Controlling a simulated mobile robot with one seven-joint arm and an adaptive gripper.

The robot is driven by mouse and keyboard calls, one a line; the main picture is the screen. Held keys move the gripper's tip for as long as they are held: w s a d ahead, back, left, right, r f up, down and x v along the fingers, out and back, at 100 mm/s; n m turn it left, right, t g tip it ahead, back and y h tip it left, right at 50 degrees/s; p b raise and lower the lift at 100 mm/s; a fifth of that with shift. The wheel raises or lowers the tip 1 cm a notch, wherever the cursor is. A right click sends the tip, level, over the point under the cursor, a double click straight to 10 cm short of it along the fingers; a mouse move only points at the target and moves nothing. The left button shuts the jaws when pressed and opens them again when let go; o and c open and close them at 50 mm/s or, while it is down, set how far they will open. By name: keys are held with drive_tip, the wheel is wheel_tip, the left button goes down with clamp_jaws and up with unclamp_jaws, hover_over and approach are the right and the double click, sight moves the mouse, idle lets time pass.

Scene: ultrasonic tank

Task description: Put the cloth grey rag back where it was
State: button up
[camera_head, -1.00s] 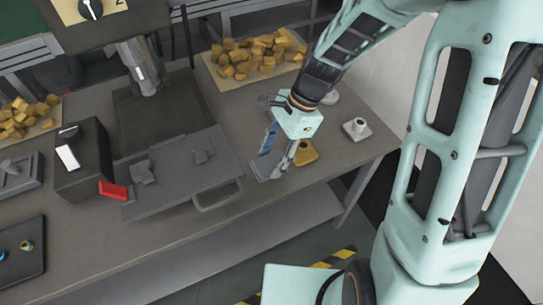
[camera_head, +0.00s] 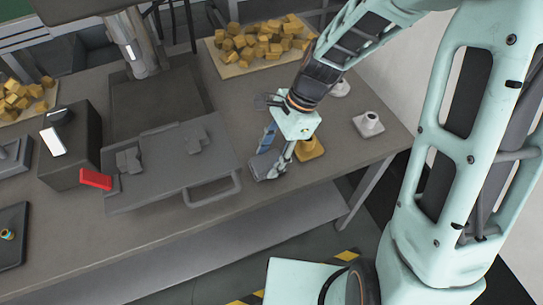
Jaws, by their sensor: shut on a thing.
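The grey rag (camera_head: 268,166) is a small flat grey piece at the end of my gripper (camera_head: 276,152). My gripper points down over the right part of the table, just right of the grey plate with a handle, and its jaws are shut on the rag. The fingers partly hide the rag. I cannot tell whether the rag touches the tabletop.
The grey handled plate (camera_head: 165,172) lies left of my gripper. A yellow-based piece (camera_head: 309,149) stands close at its right, with white-grey fittings (camera_head: 368,124) beyond. A tray of yellow cubes (camera_head: 222,66) is behind. The table's front edge is near.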

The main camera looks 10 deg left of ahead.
drive_tip(key=shift+f, duration=0.15)
drive_tip(key=o, duration=1.1)
drive_tip(key=shift+o, duration=0.2)
drive_tip(key=p+v, duration=0.1)
drive_tip(key=v, duration=1.1)
drive_tip(key=shift+w, duration=0.1)
